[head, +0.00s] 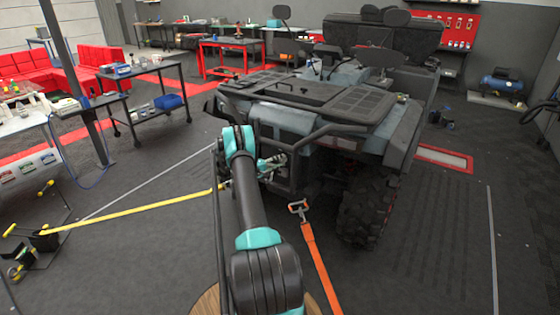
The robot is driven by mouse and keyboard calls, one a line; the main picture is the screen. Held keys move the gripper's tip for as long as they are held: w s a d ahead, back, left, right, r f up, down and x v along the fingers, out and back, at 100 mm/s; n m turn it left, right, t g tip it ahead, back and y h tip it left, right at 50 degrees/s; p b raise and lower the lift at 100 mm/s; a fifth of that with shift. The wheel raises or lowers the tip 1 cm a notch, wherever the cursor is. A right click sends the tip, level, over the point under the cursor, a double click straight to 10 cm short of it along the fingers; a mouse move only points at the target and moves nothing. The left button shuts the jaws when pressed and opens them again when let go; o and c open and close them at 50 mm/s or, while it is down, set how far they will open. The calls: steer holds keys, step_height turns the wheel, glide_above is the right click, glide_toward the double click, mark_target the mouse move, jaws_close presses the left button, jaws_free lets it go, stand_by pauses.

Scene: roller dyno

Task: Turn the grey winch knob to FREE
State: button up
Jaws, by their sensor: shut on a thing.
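The quad bike (330,110) stands in the middle of the head view with its front rack and dark bumper facing me. My arm reaches up from the bottom to the left part of the bumper. My gripper (271,163) is small and partly hidden there, low at the front of the vehicle beside my teal wrist. It is shut at the winch area. The grey winch knob itself cannot be made out, and neither can its FREE mark or how far it is turned.
A yellow strap (130,212) runs from a floor stand at left to the vehicle's front. An orange strap (318,262) with a metal hook (298,208) lies right of my arm. A black cart (150,105) stands at left. The floor at right is mostly clear.

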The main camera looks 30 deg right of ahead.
steer(key=shift+s+n, duration=0.1)
steer(key=shift+n, duration=0.2)
steer(key=o, duration=1.2)
steer(key=shift+c, duration=0.2)
steer(key=a, duration=1.2)
steer(key=shift+r, duration=0.1)
